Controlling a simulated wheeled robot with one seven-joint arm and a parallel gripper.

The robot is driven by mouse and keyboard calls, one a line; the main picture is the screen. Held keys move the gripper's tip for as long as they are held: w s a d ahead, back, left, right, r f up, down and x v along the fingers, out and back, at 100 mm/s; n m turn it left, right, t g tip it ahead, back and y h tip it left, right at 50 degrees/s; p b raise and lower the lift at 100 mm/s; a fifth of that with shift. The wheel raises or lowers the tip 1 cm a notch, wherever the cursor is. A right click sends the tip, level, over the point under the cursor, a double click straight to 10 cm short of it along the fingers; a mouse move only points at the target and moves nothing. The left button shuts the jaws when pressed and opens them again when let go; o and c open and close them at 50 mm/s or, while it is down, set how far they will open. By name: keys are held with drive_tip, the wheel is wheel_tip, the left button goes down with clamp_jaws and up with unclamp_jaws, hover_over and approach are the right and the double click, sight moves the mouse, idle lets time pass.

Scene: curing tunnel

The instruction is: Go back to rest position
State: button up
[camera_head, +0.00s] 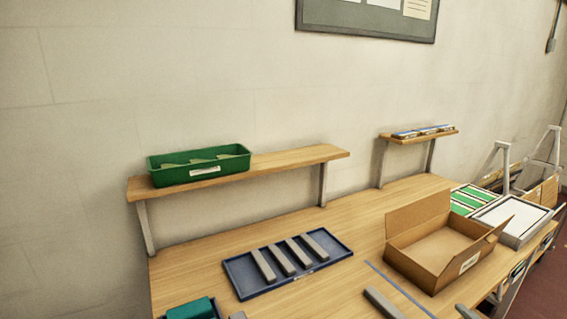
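My gripper does not show in the head view, and neither does any part of my arm that I can make out for sure. The task names no object. The wooden workbench (215,256) stands against the pale wall. On it lies a blue tray (240,283) with several grey bars (283,260) in a row. An open cardboard box (411,267) stands to the right, with its flaps up and its visible floor bare.
A green bin (200,177) sits on the left wall shelf (290,161); a smaller shelf (408,139) holds small items. A loose grey bar (383,303) and a teal block (192,309) lie near the front. A white-topped tray (520,230) stands right. Bench between blue tray and box is mostly clear.

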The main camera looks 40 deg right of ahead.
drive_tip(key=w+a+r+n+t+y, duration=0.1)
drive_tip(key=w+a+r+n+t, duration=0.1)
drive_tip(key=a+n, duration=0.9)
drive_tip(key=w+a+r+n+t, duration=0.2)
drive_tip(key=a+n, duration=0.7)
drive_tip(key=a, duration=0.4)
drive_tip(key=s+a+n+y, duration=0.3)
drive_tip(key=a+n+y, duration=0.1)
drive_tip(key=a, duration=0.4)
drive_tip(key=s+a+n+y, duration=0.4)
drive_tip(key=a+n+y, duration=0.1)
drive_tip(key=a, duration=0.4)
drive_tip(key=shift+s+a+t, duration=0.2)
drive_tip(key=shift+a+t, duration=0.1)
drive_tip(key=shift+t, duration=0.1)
